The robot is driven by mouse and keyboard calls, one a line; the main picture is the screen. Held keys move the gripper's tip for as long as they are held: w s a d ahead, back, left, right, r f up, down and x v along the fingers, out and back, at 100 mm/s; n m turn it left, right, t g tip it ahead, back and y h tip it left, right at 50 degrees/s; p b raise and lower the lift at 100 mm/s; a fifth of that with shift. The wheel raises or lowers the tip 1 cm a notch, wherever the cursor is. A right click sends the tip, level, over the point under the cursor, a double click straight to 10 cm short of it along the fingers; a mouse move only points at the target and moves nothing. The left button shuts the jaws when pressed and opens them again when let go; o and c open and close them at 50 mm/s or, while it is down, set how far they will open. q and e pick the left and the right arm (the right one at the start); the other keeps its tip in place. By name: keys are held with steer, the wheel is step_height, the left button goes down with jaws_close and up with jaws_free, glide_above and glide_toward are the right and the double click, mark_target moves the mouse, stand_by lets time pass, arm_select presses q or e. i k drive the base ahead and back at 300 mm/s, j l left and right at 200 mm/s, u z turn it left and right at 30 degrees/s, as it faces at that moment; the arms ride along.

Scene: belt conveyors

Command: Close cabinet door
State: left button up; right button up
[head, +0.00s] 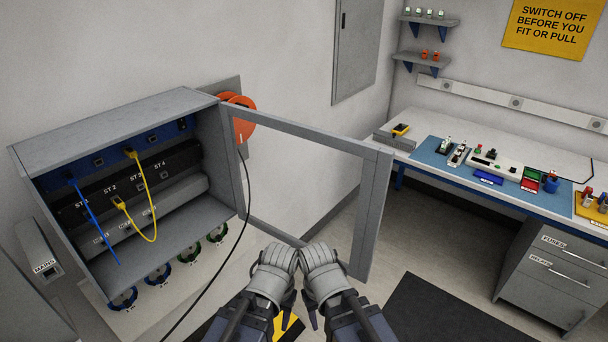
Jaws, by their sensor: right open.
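The grey wall cabinet (160,102) stands at the left with its front open. Its door (371,215), a grey frame around a clear or empty middle, stands swung out to the right from the cabinet's right side. My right gripper (322,272) is open and empty at the bottom centre, in front of the door's lower free corner. My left gripper (276,270) is close beside it, over the door's bottom edge in the picture. Its jaws cannot be made out. Whether either gripper touches the door is unclear. Both hide part of the bottom edge.
Inside the cabinet are a blue cable (93,222), a yellow cable (147,196) and sockets. A black cable (243,190) hangs by an orange disc (240,122) near the hinge side. A workbench (430,122) with drawers stands at right. Floor beyond the door is clear around a dark mat (440,305).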

mark_target(378, 161)
steer(key=k, duration=0.6)
steer(key=u, duration=1.65)
steer(key=l+u, duration=0.25)
steer(key=k+l+u, duration=0.1)
steer(key=u, duration=0.15)
steer(key=k+l, duration=0.15)
steer(key=l, duration=0.3)
steer(key=k+l, duration=0.2)
steer(key=l, duration=0.25)
steer(key=k+l, duration=0.15)
steer(key=l, duration=0.35)
steer(key=k+l, duration=0.15)
steer(key=l, duration=0.3)
steer(key=k+l, duration=0.2)
steer(key=l, duration=0.25)
steer(key=k+l, duration=0.15)
steer(key=l, duration=0.3)
steer(key=k+l, duration=0.15)
steer(key=l, duration=0.35)
steer(key=k+l, duration=0.15)
steer(key=l, duration=0.3)
